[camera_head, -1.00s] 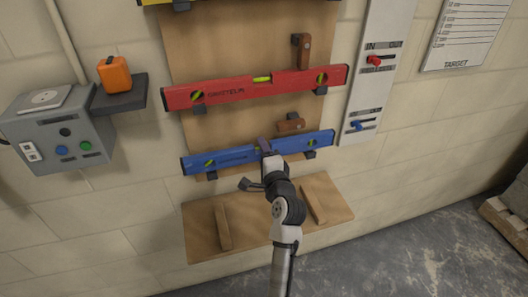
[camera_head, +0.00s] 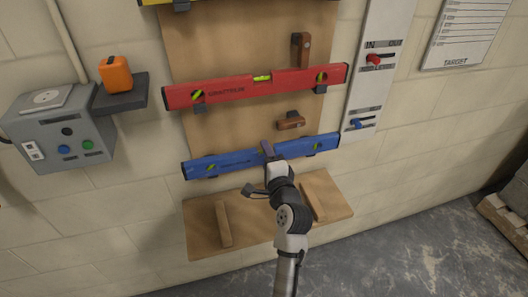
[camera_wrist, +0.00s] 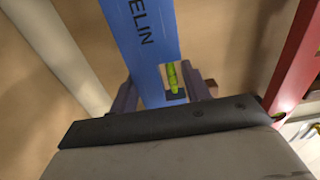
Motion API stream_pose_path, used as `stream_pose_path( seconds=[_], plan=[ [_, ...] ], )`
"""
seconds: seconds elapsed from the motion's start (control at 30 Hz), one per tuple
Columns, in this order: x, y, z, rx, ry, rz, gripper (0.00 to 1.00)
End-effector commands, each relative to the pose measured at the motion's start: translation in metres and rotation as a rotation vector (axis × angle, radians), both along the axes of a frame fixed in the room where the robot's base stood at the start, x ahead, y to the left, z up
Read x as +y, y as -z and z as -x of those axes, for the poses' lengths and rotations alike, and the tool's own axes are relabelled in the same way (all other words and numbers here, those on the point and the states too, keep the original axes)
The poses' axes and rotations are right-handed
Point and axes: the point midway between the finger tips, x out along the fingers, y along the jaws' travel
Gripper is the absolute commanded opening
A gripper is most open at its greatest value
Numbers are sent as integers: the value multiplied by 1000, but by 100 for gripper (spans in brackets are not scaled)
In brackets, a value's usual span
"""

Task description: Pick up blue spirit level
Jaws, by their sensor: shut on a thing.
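The blue spirit level (camera_head: 225,163) is in front of the lower part of the wooden wall board, tilted a little with its right end higher. My gripper (camera_head: 268,152) is shut on it near its middle. In the wrist view the blue level (camera_wrist: 140,35) runs between the two dark fingers of my gripper (camera_wrist: 162,88), one on each side. Its yellow-green vial shows near the fingers. I cannot tell whether the level still touches its supports, which the level mostly hides.
A red level (camera_head: 225,93) hangs just above on the board (camera_head: 235,122). A brown wooden holder (camera_head: 291,121) sits between them. A sloping wooden ledge (camera_head: 265,222) with two strips is below. A grey box (camera_head: 60,130) and an orange case (camera_head: 115,74) are left.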

Motion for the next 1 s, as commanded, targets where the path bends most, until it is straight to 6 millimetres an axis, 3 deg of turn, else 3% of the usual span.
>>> stream_pose_path(
  seconds=[0.7,1.0],
  plan=[
    [-18,-1,54,-2,1,0,22],
    [-21,-2,64,-3,0,0,22]
  ],
)
